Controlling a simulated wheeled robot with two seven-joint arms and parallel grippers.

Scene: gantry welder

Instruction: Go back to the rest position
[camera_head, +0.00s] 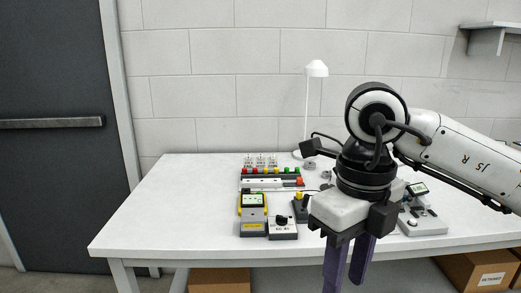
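My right gripper (347,275) hangs at the bottom of the view, in front of the table's front edge, with its purple fingers pointing down. A narrow gap shows between the fingers and I see nothing held in it. The tip of the nearer-left finger is at the frame's bottom edge. My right arm comes in from the right and hides part of the table. My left gripper and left arm are not in view.
The white table (165,215) holds a yellow-grey device (253,222), a knob box (283,228), a row of coloured buttons (272,172), a white lamp (316,69) and a grey device (424,224) at right. Its left part is clear. Cardboard boxes (478,272) stand below.

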